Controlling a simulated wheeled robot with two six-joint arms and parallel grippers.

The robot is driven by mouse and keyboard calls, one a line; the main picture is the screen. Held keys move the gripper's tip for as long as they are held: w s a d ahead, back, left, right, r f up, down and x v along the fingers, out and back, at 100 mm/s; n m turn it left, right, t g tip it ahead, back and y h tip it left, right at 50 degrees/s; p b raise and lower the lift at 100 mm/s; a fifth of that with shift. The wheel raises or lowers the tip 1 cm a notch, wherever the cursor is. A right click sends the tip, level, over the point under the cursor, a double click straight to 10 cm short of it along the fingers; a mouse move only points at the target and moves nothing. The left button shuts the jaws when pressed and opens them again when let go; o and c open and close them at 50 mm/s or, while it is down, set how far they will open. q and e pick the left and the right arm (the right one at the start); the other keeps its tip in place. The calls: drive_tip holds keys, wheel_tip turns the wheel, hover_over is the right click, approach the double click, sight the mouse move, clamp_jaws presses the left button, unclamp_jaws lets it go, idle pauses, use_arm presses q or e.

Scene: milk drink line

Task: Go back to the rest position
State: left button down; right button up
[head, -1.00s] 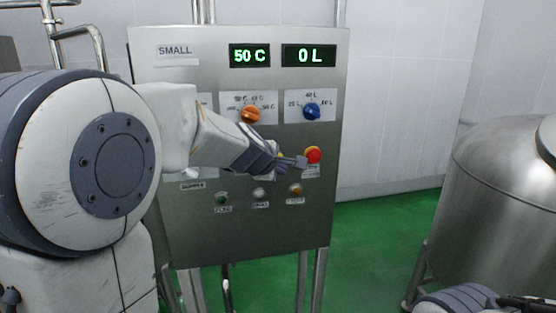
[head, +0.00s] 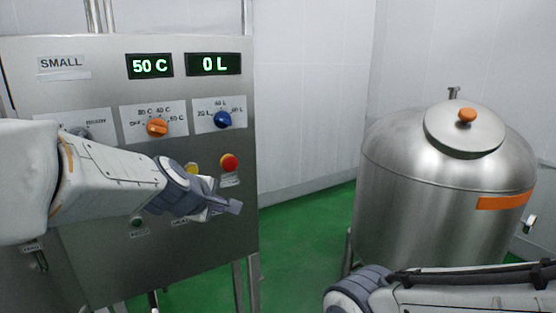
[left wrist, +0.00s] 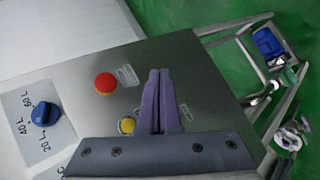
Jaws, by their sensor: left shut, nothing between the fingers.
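My left gripper (head: 232,206) is shut and empty in the head view, in front of the lower right part of the steel control panel (head: 120,250). In the left wrist view its two fingers (left wrist: 159,80) are together, close to a yellow button (left wrist: 127,125) and a red button (left wrist: 105,83). Whether they touch the panel I cannot tell. In the head view the red button (head: 229,162) is above the fingertips. Part of my right arm shows at the bottom right; its gripper is not in view.
The panel has an orange knob (head: 157,128), a blue knob (head: 223,119) and displays reading 50 C (head: 150,66) and 0 L (head: 214,64). A steel tank (head: 430,200) with an orange-knobbed lid stands at the right. Green floor (head: 300,235) lies between.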

use_arm(q)
drive_tip(key=s+d+f+m+g+h+b, duration=0.2)
drive_tip(key=s+d+f+m+g, duration=0.1)
drive_tip(key=s+d+f+m, duration=0.5)
drive_tip(key=s+d+f+m+g+y+b, duration=0.1)
drive_tip(key=s+f+m+g+b, duration=0.2)
drive_tip(key=s+f+m, duration=0.4)
drive_tip(key=s+d+f+m+g+y+b, duration=0.1)
drive_tip(key=s+f+m, duration=0.7)
drive_tip(key=s, duration=0.8)
drive_tip(key=d+g+b, duration=0.1)
drive_tip(key=g+b, duration=0.1)
drive_tip(key=g, duration=0.1)
drive_tip(key=shift+y, duration=0.4)
drive_tip(key=shift+d, duration=0.1)
